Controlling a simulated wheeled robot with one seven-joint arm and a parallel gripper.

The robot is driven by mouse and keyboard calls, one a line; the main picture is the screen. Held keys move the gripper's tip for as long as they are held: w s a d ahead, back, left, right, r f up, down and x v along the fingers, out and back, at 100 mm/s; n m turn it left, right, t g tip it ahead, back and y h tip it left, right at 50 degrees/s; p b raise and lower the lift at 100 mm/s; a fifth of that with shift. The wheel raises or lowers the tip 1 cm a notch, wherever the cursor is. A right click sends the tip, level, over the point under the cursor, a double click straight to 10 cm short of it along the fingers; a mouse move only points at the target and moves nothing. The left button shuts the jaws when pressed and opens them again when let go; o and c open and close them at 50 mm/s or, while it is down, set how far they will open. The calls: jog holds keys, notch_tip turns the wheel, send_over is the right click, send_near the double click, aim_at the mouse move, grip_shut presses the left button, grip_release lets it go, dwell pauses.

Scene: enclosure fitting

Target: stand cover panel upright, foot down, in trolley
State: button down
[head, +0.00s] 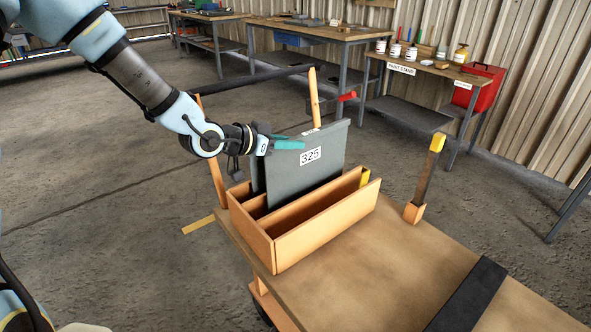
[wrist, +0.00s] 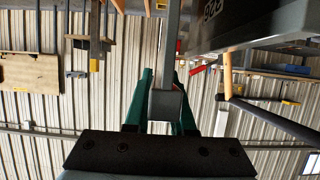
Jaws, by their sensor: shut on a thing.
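The cover panel (head: 315,177) is a flat grey plate with a white label reading 325. In the head view it stands about upright in a slotted wooden rack (head: 325,222) on the trolley (head: 385,255). Its lower edge is hidden behind the rack's front wall, so I cannot see its foot or whether it rests on the floor of the slot. My gripper (head: 290,145), with teal fingers, is at the panel's upper left side and shut on it. In the wrist view, grey metal sits between the fingers (wrist: 162,105), and the labelled face (wrist: 232,20) shows at upper right.
Wooden posts (head: 428,170) stand at the trolley's edges. A black strip (head: 467,296) crosses its bare deck at front right. Workbenches (head: 320,33) and a paint stand (head: 440,70) are farther back; the floor at left is clear.

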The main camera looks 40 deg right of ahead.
aim_at(291, 161)
jog(key=shift+f+p, duration=0.3)
jog(key=shift+f, duration=2.2)
jog(key=c, duration=0.8)
grip_release()
jog(key=shift+f, duration=0.15)
jog(key=shift+o, duration=0.2)
